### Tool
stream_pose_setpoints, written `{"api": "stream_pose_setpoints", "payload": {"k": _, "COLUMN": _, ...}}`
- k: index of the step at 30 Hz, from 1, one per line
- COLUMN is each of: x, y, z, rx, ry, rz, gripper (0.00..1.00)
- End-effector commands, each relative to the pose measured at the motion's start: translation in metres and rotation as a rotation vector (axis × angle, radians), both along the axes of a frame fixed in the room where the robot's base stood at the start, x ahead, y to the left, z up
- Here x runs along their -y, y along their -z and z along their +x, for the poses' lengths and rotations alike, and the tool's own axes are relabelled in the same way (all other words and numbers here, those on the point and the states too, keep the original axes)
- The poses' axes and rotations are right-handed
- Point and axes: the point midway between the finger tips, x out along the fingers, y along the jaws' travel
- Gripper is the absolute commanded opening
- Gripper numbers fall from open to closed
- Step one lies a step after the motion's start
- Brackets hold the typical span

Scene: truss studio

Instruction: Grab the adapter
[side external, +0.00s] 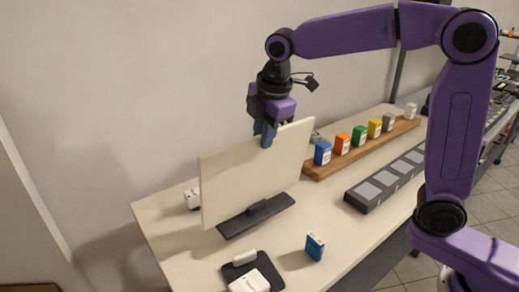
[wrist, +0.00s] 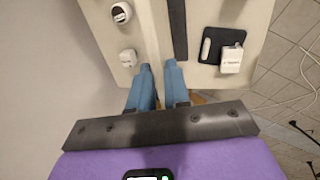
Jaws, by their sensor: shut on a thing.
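My gripper (side external: 266,142) is at the top edge of a pale upright monitor panel (side external: 245,182). In the wrist view its blue fingers (wrist: 158,68) are on either side of the panel edge (wrist: 150,35), shut on it. A white adapter-like block (side external: 193,199) stands on the table behind the panel, partly hidden by it; it also shows in the wrist view (wrist: 128,58). Another white block (side external: 250,283) lies on a dark pad in front of the panel, also in the wrist view (wrist: 231,59). I cannot tell which one is the adapter.
The monitor's dark base (side external: 256,214) stands on the table. A blue box (side external: 314,246) stands in front. Colored boxes line a wooden shelf (side external: 375,148) behind a dark strip with grey squares (side external: 385,180). A white round-topped thing (wrist: 121,13) is behind the panel. The wall is close behind.

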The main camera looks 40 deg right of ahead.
Motion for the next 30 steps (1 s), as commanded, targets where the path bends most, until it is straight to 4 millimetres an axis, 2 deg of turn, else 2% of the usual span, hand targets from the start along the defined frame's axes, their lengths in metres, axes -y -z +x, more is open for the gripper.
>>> {"api": "stream_pose_setpoints", "payload": {"k": 5, "x": -0.002, "y": 0.006, "z": 0.007, "rx": 0.005, "ry": 0.0, "rz": 0.002, "gripper": 0.0}}
{"api": "stream_pose_setpoints", "payload": {"k": 8, "x": -0.005, "y": 0.015, "z": 0.013, "rx": 0.004, "ry": 0.001, "rz": 0.001, "gripper": 0.0}}
{"api": "stream_pose_setpoints", "payload": {"k": 15, "x": -0.004, "y": 0.041, "z": 0.012, "rx": 0.005, "ry": 0.0, "rz": 0.002, "gripper": 0.0}}
{"api": "stream_pose_setpoints", "payload": {"k": 28, "x": -0.004, "y": 0.045, "z": 0.012, "rx": 0.006, "ry": 0.0, "rz": 0.002, "gripper": 0.0}}
{"api": "stream_pose_setpoints", "payload": {"k": 29, "x": -0.004, "y": 0.047, "z": 0.011, "rx": 0.0, "ry": 0.0, "rz": 0.0, "gripper": 0.2}}
{"api": "stream_pose_setpoints", "payload": {"k": 30, "x": -0.004, "y": 0.047, "z": 0.011, "rx": 0.001, "ry": 0.0, "rz": 0.0, "gripper": 0.33}}
